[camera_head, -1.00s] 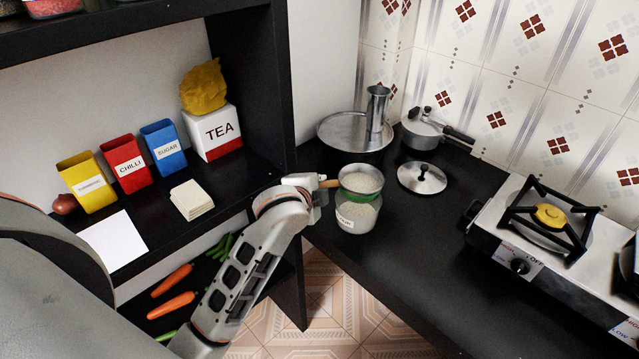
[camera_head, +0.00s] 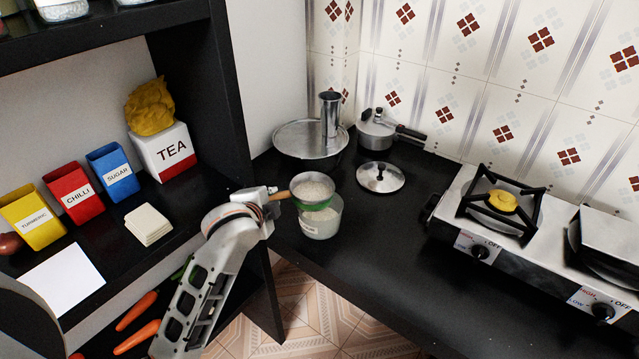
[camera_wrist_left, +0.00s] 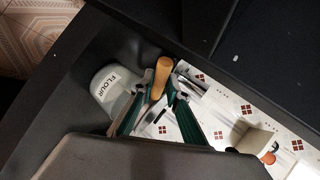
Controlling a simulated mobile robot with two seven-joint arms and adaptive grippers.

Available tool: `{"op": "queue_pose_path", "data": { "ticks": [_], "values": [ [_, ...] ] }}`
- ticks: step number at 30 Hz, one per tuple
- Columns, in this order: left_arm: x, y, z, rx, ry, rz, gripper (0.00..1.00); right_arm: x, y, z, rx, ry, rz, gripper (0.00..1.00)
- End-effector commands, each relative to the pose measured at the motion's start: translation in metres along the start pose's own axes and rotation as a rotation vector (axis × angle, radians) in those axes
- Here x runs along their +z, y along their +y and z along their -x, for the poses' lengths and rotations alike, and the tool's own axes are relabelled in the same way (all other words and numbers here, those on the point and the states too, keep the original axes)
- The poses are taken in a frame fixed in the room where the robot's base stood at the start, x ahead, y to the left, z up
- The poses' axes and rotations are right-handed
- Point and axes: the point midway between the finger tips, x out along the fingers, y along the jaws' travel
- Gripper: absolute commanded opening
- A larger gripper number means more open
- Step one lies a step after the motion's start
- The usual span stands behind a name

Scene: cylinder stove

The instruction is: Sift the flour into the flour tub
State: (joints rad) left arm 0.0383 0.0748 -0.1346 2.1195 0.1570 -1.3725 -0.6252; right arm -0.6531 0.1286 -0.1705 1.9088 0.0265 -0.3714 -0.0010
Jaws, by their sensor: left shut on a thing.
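My left gripper (camera_head: 268,200) is shut on the wooden handle of a round sieve (camera_head: 312,188). White flour lies in the sieve. The handle also shows between the green fingers in the left wrist view (camera_wrist_left: 160,78). The clear flour tub (camera_head: 321,229) stands on the black counter under the sieve, with pale flour inside. The sieve is over the tub's left part and hides some of its mouth; I cannot tell if they touch. A green part shows between them. The tub's FLOUR label shows in the left wrist view (camera_wrist_left: 112,85). My right gripper is out of view.
A steel plate (camera_head: 290,137) with a tall cylinder (camera_head: 330,118), a pot (camera_head: 376,130) and a lid (camera_head: 380,177) stand behind the tub. The stove (camera_head: 475,225) is at the right. The front counter is clear. Shelves with spice boxes are at the left.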

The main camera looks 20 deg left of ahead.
Motion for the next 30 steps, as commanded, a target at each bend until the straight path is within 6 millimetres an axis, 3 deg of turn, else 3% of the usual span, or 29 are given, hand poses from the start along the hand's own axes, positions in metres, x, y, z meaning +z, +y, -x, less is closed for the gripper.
{"op": "queue_pose_path", "data": {
  "ticks": [1,3,4,6,12,15,17,18,20,23,25,26,28,29,30],
  "values": [
    [-0.023,-0.004,-0.005,-0.004,0.022,0.010,0.00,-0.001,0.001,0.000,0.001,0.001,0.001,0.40],
    [0.006,-0.001,0.008,-0.005,0.012,0.003,0.00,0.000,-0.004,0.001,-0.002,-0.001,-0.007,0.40],
    [0.002,-0.002,0.007,-0.004,0.017,0.006,0.00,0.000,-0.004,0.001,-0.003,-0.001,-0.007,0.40],
    [-0.025,-0.005,-0.005,-0.004,0.024,0.010,0.00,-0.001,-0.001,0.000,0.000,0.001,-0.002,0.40],
    [-0.019,-0.004,-0.004,-0.004,0.018,0.008,0.00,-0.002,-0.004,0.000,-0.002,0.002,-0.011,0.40],
    [0.006,-0.001,0.008,-0.004,0.015,0.004,0.00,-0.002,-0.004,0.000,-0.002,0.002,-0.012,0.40],
    [-0.021,-0.005,-0.003,-0.004,0.024,0.011,0.00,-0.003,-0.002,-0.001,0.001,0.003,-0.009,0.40],
    [-0.019,-0.004,-0.004,-0.004,0.019,0.009,0.00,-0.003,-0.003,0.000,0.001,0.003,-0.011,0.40],
    [0.006,-0.001,0.008,-0.005,0.012,0.003,0.00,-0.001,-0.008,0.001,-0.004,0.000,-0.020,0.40],
    [-0.024,-0.004,-0.005,-0.003,0.024,0.010,0.00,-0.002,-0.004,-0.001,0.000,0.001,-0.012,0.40],
    [0.004,-0.001,0.006,-0.004,0.011,0.003,0.00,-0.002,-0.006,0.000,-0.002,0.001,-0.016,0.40],
    [0.006,-0.001,0.008,-0.004,0.014,0.005,0.00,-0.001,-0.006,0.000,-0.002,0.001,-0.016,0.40],
    [-0.023,-0.005,-0.005,-0.004,0.024,0.010,0.00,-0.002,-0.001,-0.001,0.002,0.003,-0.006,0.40],
    [-0.019,-0.004,-0.004,-0.004,0.019,0.009,0.00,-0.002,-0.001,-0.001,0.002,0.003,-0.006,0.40],
    [0.001,-0.001,0.004,-0.004,0.011,0.004,0.00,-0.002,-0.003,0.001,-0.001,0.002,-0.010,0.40]
  ]
}}
